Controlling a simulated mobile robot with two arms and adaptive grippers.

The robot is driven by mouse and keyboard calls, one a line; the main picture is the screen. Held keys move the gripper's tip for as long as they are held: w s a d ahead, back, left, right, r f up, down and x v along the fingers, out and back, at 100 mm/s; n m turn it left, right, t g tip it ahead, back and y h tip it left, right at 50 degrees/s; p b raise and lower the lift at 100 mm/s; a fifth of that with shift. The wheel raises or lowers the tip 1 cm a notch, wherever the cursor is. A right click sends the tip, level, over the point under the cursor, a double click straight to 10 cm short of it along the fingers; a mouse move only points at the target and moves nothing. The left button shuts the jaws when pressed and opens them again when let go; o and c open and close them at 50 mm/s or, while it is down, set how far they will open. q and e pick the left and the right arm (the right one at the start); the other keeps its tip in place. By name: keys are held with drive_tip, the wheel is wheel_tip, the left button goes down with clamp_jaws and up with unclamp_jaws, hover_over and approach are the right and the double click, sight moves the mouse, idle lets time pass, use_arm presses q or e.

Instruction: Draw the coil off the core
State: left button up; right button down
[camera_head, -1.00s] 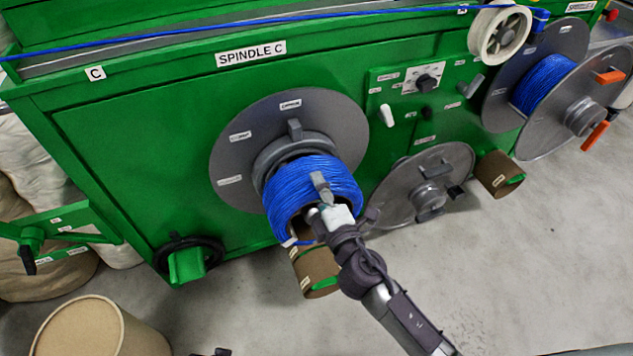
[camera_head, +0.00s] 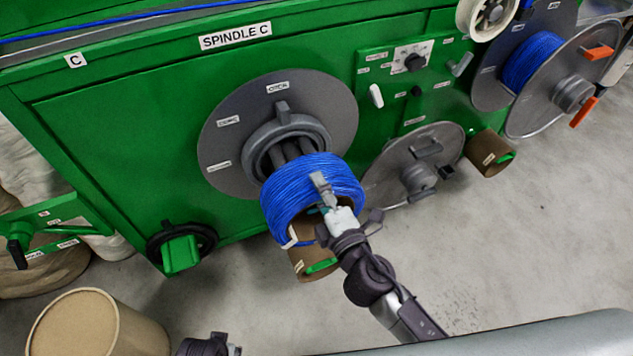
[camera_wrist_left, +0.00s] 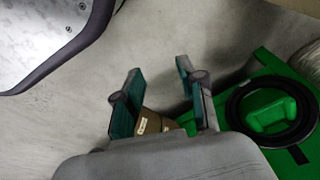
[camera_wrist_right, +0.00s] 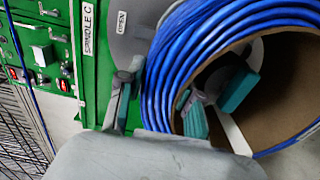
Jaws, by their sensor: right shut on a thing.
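The blue cable coil (camera_head: 290,200) hangs in front of the spindle C plate (camera_head: 225,150), at the grey core (camera_head: 288,148). Grey core segments show between plate and coil; I cannot tell whether their tips are still inside it. My right gripper (camera_head: 325,190) is shut on the coil's wall at its near end. The right wrist view shows one finger outside the blue windings (camera_wrist_right: 215,45) and green pads inside, by a brown inner surface (camera_wrist_right: 285,85). My left gripper (camera_wrist_left: 160,95) is open and empty, above the floor; only part of it shows at the head view's bottom edge.
A brown tube with a green strip (camera_head: 318,264) is below the coil. A removed grey flange (camera_head: 410,170) leans on the green machine (camera_head: 120,140) at right. A black ring with a green block (camera_head: 180,252) and a tan drum (camera_head: 95,325) are at left. Floor (camera_head: 500,240) is clear at right.

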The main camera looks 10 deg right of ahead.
drive_tip(key=shift+s+d+r, duration=0.15)
drive_tip(key=shift+s+d, duration=0.05)
drive_tip(key=shift+s, duration=0.45)
use_arm(q)
wheel_tip(320, 180, up, 11)
drive_tip(key=w+b, duration=0.2)
drive_tip(key=b, duration=0.1)
drive_tip(key=shift+w+t, duration=0.3)
use_arm(e)
drive_tip(key=v, duration=0.8)
drive_tip(key=shift+s, duration=0.2)
use_arm(q)
drive_tip(key=shift+f, duration=0.15)
use_arm(e)
drive_tip(key=shift+r, duration=0.1)
